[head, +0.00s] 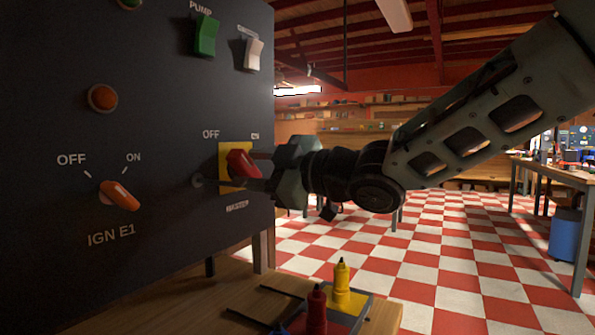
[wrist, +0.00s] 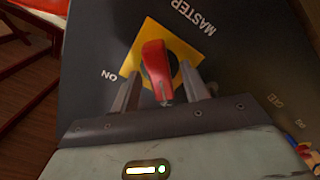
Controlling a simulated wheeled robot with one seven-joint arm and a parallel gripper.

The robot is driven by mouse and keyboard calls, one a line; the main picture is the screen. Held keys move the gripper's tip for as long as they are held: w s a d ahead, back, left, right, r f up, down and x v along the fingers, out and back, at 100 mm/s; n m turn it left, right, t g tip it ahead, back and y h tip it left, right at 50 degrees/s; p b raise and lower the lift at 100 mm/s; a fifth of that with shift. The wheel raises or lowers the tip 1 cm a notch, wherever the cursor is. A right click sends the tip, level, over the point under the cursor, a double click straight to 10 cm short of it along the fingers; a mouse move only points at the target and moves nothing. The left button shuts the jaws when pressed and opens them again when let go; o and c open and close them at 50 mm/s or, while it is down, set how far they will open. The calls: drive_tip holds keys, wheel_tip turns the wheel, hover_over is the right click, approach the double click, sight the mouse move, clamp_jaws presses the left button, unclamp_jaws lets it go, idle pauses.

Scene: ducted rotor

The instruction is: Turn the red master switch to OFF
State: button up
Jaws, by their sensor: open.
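The red master switch (head: 241,163) sits on a yellow plate (head: 234,150) on the dark panel. It also shows in the wrist view (wrist: 157,68), with MASTER printed beside the plate and ON at the left. In the head view, OFF is at the plate's upper left. The handle's marked end appears to point toward the OFF side. My gripper (head: 258,173) is at the switch. In the wrist view my gripper (wrist: 161,88) is open, with one finger on each side of the red handle. Whether either finger touches it, I cannot tell.
On the same panel are an orange IGN E1 switch (head: 120,195), an orange lamp (head: 102,97), a green PUMP switch (head: 205,36) and a white switch (head: 254,53). Below, a wooden bench (head: 180,300) holds red (head: 317,310) and yellow (head: 341,285) bottle-like items.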

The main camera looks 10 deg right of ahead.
drive_tip(key=p+v, duration=0.2)
drive_tip(key=v, duration=1.5)
drive_tip(key=shift+p, duration=0.3)
drive_tip(key=shift+s+d, duration=0.15)
